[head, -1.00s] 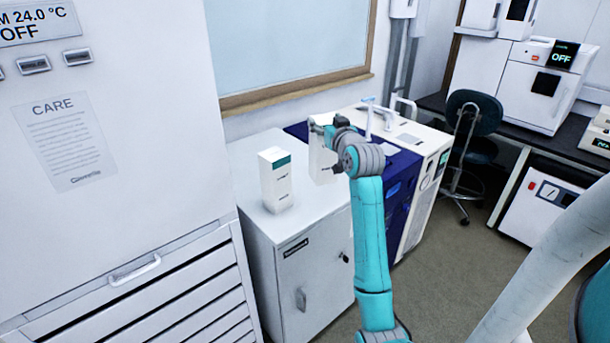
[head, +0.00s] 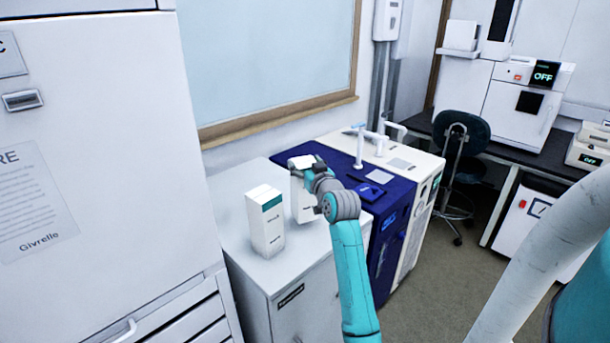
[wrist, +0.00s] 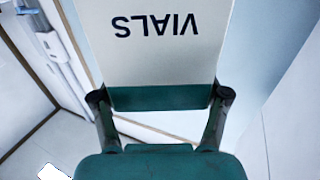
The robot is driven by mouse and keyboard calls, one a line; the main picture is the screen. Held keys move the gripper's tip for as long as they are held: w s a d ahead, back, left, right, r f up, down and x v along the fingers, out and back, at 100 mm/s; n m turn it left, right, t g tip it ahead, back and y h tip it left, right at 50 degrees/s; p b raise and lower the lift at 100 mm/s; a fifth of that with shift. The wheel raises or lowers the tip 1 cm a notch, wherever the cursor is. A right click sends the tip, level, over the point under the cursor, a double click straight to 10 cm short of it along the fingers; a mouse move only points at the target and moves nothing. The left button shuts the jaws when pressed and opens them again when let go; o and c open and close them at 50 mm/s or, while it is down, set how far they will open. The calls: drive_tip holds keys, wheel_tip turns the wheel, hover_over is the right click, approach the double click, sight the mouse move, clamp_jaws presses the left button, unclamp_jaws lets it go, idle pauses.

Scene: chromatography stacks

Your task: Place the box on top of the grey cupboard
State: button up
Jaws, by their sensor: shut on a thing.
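The white box (head: 302,205) is in my gripper (head: 304,172), over the back right part of the grey cupboard (head: 305,305). In the wrist view the held box (wrist: 165,45) shows a white face with "VIALS" upside down and a teal band, between the two fingers of my gripper (wrist: 160,98). My arm hides part of the box in the head view. I cannot tell whether its base touches the cupboard top.
A similar white box with a teal band (head: 265,225) stands upright on the cupboard top, left of the held box. A blue and white machine (head: 390,200) adjoins the cupboard on the right. A tall white cabinet (head: 110,150) stands at left.

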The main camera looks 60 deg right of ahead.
drive_tip(key=shift+f, duration=1.65)
drive_tip(key=o, duration=1.7)
drive_tip(key=shift+o, duration=0.2)
drive_tip(key=v, duration=1.2)
drive_tip(key=shift+a, duration=0.1)
